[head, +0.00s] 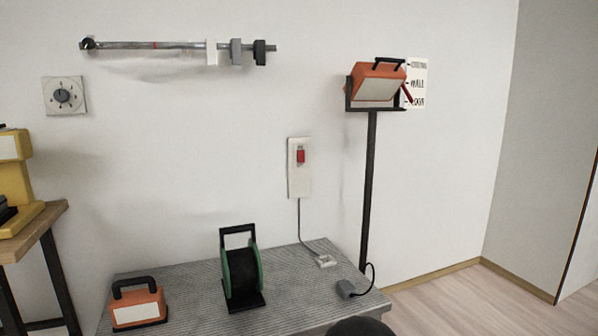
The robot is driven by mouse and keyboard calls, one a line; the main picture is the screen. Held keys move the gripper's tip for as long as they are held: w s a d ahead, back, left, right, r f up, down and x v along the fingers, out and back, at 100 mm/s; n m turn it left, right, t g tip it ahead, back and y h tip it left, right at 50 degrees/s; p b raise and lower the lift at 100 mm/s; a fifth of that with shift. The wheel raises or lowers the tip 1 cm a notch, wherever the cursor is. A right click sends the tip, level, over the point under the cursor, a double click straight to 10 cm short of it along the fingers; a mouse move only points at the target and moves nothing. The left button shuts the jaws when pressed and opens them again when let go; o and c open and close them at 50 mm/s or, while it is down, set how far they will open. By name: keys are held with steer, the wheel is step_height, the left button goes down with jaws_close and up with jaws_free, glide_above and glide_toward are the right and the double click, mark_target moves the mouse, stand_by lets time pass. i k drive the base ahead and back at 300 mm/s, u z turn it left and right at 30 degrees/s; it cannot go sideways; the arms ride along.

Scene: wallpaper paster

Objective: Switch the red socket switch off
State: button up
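The red socket switch (300,156) sits in the upper part of a tall white wall plate (299,184), in the middle of the head view. The switch is small here, and I cannot tell which way its rocker is tipped. A grey cable (299,222) runs from the bottom of the plate down to a small white connector (326,261) on the grey ribbed table. My gripper is not seen in this view, so its opening and its place relative to the switch are hidden.
The ribbed table (190,290) below the switch holds a green-black reel (241,272), an orange lamp (137,304) and a grey plug (346,289). Another orange lamp (377,83) stands on a black pole (369,190) right of the switch. A dark rounded shape (360,327) shows at the bottom edge.

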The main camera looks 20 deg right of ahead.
mark_target(300, 154)
steer(key=z, duration=0.35)
steer(key=i, duration=1)
steer(key=u, duration=0.3)
